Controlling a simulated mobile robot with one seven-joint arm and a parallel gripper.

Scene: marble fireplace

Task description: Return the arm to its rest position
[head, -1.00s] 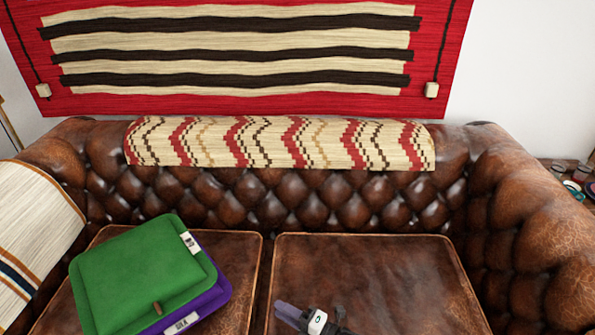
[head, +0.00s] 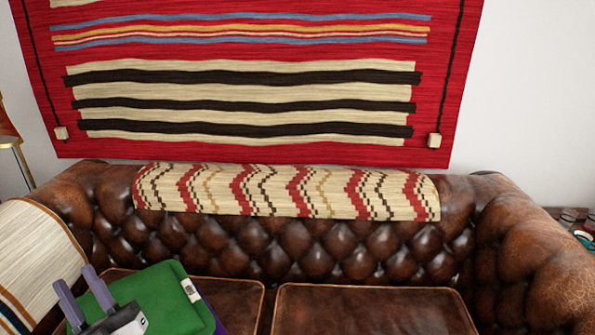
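My gripper (head: 75,276) is at the lower left of the head view. Its two purple-grey fingers point up and are spread apart, with nothing visible between them. The gripper body is partly cut off by the bottom edge and overlaps the green fabric item in the picture. I cannot tell how far above it the gripper is.
A green fabric item (head: 160,288) lies on a purple one (head: 207,312) on the left seat of a brown leather sofa (head: 375,303). The right seat is clear. A striped cloth (head: 35,255) covers the left armrest. A patterned cloth (head: 285,190) drapes the backrest.

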